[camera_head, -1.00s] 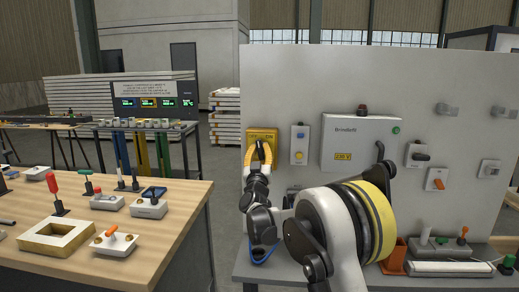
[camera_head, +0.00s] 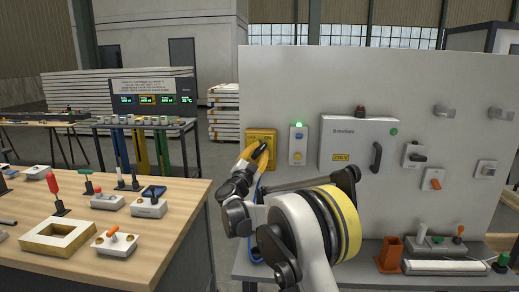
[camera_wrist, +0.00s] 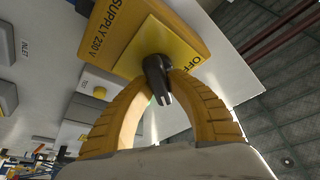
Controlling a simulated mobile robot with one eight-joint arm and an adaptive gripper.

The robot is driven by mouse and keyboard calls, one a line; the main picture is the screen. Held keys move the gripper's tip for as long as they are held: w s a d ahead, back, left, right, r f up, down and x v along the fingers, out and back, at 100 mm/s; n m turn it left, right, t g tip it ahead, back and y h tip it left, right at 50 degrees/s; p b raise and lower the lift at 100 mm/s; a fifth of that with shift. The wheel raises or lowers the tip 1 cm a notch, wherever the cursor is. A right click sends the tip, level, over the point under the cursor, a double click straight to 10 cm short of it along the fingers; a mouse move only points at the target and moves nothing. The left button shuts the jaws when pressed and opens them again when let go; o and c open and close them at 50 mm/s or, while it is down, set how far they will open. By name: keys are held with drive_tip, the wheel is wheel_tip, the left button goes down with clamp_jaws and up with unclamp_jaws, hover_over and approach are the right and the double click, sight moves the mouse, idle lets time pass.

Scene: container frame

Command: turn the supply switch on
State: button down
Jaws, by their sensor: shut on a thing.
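The supply switch is a yellow box (camera_head: 261,135) on the upper left of the grey panel. In the wrist view its yellow face (camera_wrist: 150,42) reads "SUPPLY 230 V", with "OFF" at one edge, and carries a black knob (camera_wrist: 157,78). My gripper (camera_head: 262,149) is at the box's front, with its yellow fingers (camera_wrist: 160,82) shut on the knob from both sides. The fingers hide part of the knob and face, and I see no "ON" mark. A green lamp (camera_head: 298,125) glows on the small box just right of the switch.
A grey cabinet (camera_head: 345,135) with a black handle stands on the panel right of the lamp box (camera_head: 298,146). An orange holder (camera_head: 389,254) and small fittings sit on the ledge below. A wooden table (camera_head: 150,222) with tools is at the left.

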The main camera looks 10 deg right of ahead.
drive_tip(key=shift+m+g, duration=0.4)
drive_tip(key=shift+m, duration=0.3)
drive_tip(key=c, duration=1.3)
unclamp_jaws()
drive_tip(key=v, duration=1.2)
drive_tip(key=shift+f, duration=0.2)
drive_tip(key=shift+w, duration=0.1)
